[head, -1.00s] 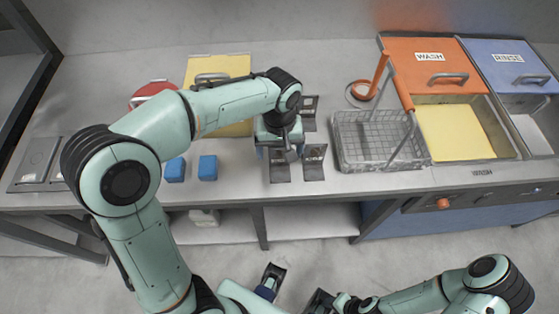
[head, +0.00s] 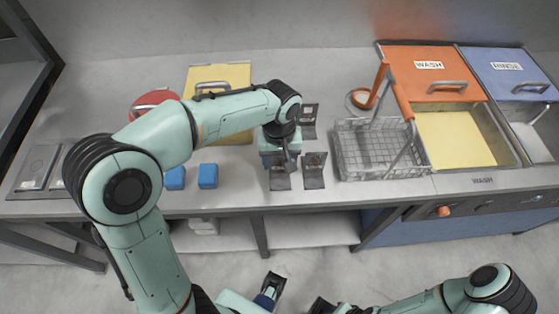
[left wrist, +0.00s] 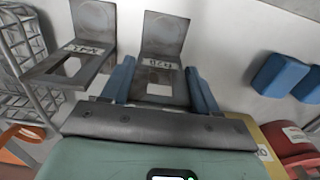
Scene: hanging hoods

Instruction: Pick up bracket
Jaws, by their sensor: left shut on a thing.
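A dark metal bracket (head: 280,178) with a label stands near the table's front edge. It also shows in the left wrist view (left wrist: 164,38), upright plate at the back and flat foot towards me. My left gripper (head: 281,158) is over it from above. In the left wrist view, the blue fingers of my left gripper (left wrist: 162,90) sit on either side of the foot, shut on it. A second bracket (head: 314,171) stands close beside it on the right, and a third (head: 309,115) stands behind. My right gripper is at the bottom edge, too unclear to read.
A wire basket (head: 380,150) with an orange-gripped handle stands right of the brackets. Beyond it are the orange wash lid (head: 431,68) and blue rinse lid (head: 506,65). Two blue blocks (head: 208,176) and a yellow lidded panel (head: 222,78) lie to the left.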

